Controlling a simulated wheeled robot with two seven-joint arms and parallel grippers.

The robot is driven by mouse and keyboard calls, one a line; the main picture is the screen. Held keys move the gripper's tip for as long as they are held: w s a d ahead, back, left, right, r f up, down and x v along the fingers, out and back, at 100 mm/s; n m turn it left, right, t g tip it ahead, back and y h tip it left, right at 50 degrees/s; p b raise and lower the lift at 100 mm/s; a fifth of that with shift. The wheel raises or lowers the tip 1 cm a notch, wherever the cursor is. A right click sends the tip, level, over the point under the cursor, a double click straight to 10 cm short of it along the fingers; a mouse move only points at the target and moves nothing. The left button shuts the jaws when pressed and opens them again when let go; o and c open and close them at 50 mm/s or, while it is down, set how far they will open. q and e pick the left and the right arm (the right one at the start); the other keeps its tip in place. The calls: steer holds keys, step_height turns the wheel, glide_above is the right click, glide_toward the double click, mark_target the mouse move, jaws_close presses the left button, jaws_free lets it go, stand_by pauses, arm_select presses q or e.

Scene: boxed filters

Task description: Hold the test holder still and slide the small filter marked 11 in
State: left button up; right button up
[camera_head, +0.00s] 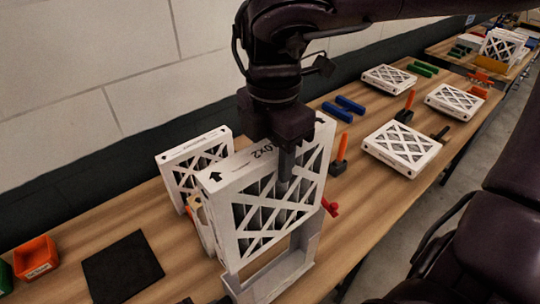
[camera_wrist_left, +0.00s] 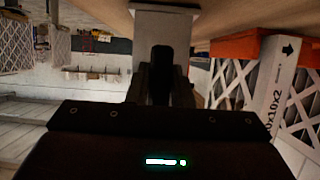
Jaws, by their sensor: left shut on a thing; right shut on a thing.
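A white cardboard-framed filter (camera_head: 262,205) with a lattice face stands upright in the head view, with "0x2" readable on its top edge; I cannot read an 11. My right gripper (camera_head: 286,165) comes down from above and is shut on its top edge. Below the filter is the pale grey test holder (camera_head: 292,266); the filter's lower edge is at or inside its frame, and how deep I cannot tell. In the left wrist view my left gripper (camera_wrist_left: 160,72) is shut on a pale grey part of the holder (camera_wrist_left: 163,22). The left gripper is hidden in the head view.
Another filter (camera_head: 193,163) stands close behind. A black mat (camera_head: 122,267) and orange bin (camera_head: 37,257) lie at left. A red clip (camera_head: 330,207), an orange-handled tool (camera_head: 341,152), blue blocks (camera_head: 344,109) and a flat filter (camera_head: 402,147) are to the right.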

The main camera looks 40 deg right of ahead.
mark_target(274, 204)
steer(key=shift+d, duration=0.2)
steer(key=shift+f, duration=0.1)
steer(key=shift+f, duration=2)
steer(key=shift+f, duration=1.9)
steer(key=shift+f, duration=2)
